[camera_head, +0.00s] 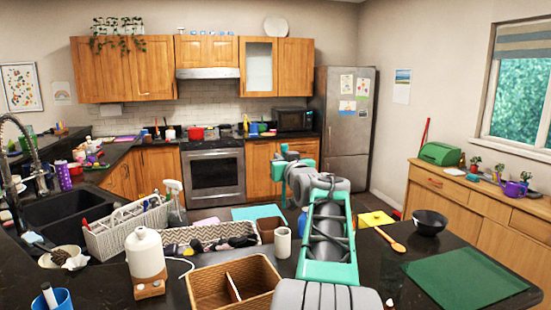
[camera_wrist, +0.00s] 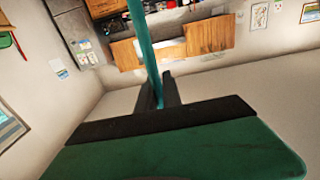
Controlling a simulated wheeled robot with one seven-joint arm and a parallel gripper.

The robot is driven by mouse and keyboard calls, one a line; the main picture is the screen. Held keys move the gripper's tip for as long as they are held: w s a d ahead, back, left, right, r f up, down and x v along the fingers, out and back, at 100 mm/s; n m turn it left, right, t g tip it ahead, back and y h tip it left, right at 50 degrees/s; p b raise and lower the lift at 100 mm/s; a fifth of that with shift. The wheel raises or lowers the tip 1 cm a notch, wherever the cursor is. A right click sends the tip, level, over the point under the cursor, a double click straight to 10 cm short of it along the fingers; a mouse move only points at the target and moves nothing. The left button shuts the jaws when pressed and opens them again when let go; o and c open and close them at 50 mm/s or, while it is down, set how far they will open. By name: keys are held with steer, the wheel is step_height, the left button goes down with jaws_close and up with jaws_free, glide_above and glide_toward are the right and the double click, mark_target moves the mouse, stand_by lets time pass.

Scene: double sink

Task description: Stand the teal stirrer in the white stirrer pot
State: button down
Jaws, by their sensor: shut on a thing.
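The teal stirrer (camera_wrist: 146,45) is a thin straight rod in the wrist view, rising from between the dark fingers of my gripper (camera_wrist: 161,92). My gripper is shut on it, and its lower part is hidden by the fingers. In the head view my arm reaches out over the counter, and I cannot make out the stirrer there. A small white cylinder (camera_head: 283,243), which looks like the white stirrer pot, stands upright on the dark counter just left of my arm. My gripper is apart from it and higher.
A wicker basket (camera_head: 205,288) with a divider, a white bottle (camera_head: 146,254) and a brown box (camera_head: 268,229) stand near the pot. A wooden spoon (camera_head: 392,241), black bowl (camera_head: 429,222) and green mat (camera_head: 465,280) lie to the right. The sink (camera_head: 62,208) is at left.

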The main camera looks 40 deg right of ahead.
step_height(320, 180, down, 13)
steer(key=b, duration=1)
steer(key=shift+a+r, duration=0.15)
steer(key=shift+r, duration=0.05)
steer(key=c, duration=1.4)
jaws_free()
steer(key=shift+c, duration=0.2)
steer(key=b+v, duration=0.2)
steer(key=v, duration=0.6)
steer(key=shift+r, duration=0.1)
